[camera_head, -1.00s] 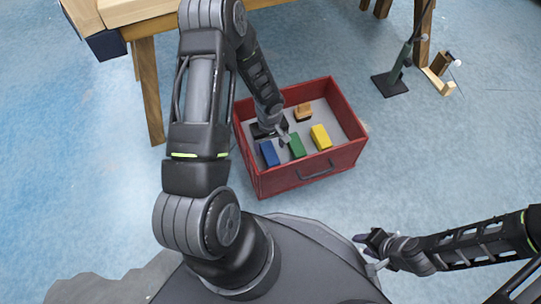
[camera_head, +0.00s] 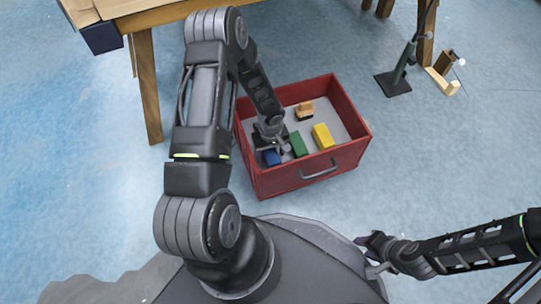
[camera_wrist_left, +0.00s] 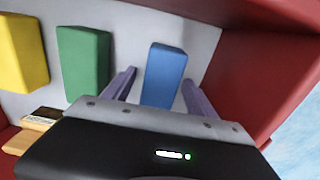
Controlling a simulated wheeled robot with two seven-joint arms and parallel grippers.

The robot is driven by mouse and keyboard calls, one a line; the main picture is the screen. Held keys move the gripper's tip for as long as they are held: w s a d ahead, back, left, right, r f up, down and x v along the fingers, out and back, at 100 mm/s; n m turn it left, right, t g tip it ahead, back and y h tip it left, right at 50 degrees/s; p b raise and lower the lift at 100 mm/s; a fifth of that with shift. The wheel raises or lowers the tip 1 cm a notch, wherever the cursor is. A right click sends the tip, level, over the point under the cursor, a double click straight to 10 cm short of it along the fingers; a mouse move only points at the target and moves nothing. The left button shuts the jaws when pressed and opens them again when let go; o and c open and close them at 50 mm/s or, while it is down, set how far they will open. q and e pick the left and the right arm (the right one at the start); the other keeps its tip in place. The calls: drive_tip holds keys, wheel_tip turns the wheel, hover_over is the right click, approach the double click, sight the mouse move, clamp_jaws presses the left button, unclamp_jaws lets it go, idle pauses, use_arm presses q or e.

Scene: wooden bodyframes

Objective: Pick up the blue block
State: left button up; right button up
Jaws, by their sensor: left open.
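The blue block (camera_head: 271,157) lies in the red crate (camera_head: 318,168), at its front left, partly covered by my left gripper in the head view. My left gripper (camera_head: 272,148) reaches down into the crate and is open. In the left wrist view the blue block (camera_wrist_left: 164,75) shows between the two purple fingers of my left gripper (camera_wrist_left: 158,88), with a gap to each finger visible. My right gripper (camera_head: 368,256) is outside the crate at the lower right, and its finger opening is too small to tell.
A green block (camera_head: 299,143) lies right of the blue block, with a yellow block (camera_head: 322,136) beyond it. An orange-brown toy (camera_head: 305,111) is at the crate's back. A wooden table (camera_head: 148,90) stands behind left.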

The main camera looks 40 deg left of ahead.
use_arm(q)
drive_tip(key=shift+r, duration=0.1)
idle(0.4)
clamp_jaws()
idle(0.6)
